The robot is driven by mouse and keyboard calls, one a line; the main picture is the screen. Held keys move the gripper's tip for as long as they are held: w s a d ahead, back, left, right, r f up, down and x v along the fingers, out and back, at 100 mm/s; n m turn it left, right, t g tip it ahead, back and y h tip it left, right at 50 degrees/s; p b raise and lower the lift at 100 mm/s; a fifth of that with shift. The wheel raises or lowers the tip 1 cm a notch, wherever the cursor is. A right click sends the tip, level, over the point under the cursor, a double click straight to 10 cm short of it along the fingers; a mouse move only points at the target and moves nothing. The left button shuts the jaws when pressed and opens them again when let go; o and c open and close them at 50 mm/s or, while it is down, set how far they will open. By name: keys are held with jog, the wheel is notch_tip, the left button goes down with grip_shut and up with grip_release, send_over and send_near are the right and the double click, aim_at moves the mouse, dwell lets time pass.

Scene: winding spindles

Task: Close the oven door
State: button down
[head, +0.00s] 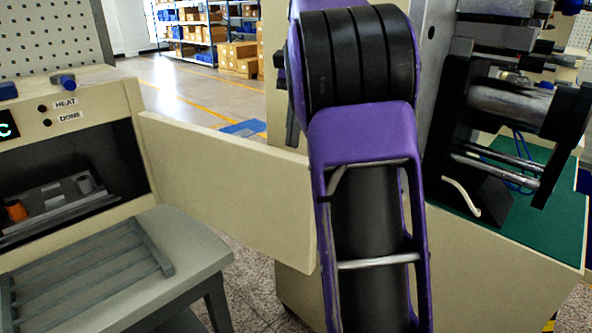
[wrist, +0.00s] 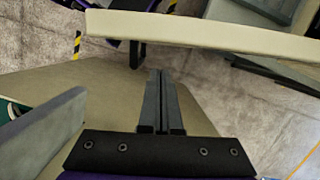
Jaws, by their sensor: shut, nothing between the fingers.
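The oven (head: 60,123) stands at the left of the head view with its front opening uncovered. Its beige door (head: 225,185) is hinged at the opening's right side and stands wide open, reaching right to behind my purple arm. In the wrist view the door (wrist: 215,35) shows as a long beige edge across the top. My gripper (wrist: 161,75) is shut and empty, its fingertips pointing toward the door edge with a gap in the picture. My gripper is not visible in the head view.
A grey table with a slatted rack (head: 90,275) stands before the oven. Inside the oven are a tray and an orange part (head: 16,211). A machine with metal spindles (head: 510,105) stands at the right over a green mat (head: 545,215). Open floor lies behind the door.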

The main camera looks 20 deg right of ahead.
aim_at(287, 180)
jog(key=b+x, duration=0.2)
jog(key=x, duration=0.8)
jog(key=shift+s+b, duration=0.15)
jog(key=shift+b, duration=0.2)
